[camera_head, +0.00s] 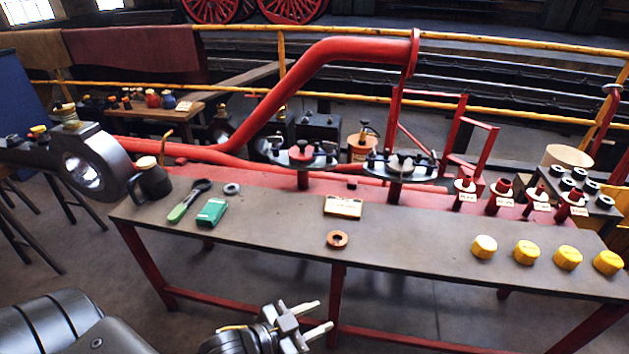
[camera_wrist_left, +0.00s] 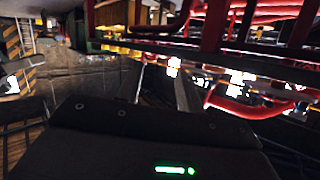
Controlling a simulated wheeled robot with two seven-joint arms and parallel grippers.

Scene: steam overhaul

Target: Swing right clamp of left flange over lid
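The left flange (camera_head: 302,155) stands on a red post at the back of the long bench. It has a red centre piece and dark clamps around its rim. Its right clamp (camera_head: 326,152) is small in the picture, and I cannot tell whether it lies over the lid. My left gripper (camera_head: 316,319) is at the bottom of the head view, in front of the bench and well apart from the flange. Its two pale fingers are spread with nothing between them. In the left wrist view the flange is not clear. My right gripper is not in view.
A second flange (camera_head: 399,165) stands to the right. The bench (camera_head: 270,235) carries a green-handled tool (camera_head: 187,202), a green box (camera_head: 212,212), a copper ring (camera_head: 337,240) and several yellow caps (camera_head: 526,252). A thick red pipe (camera_head: 330,50) arches behind.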

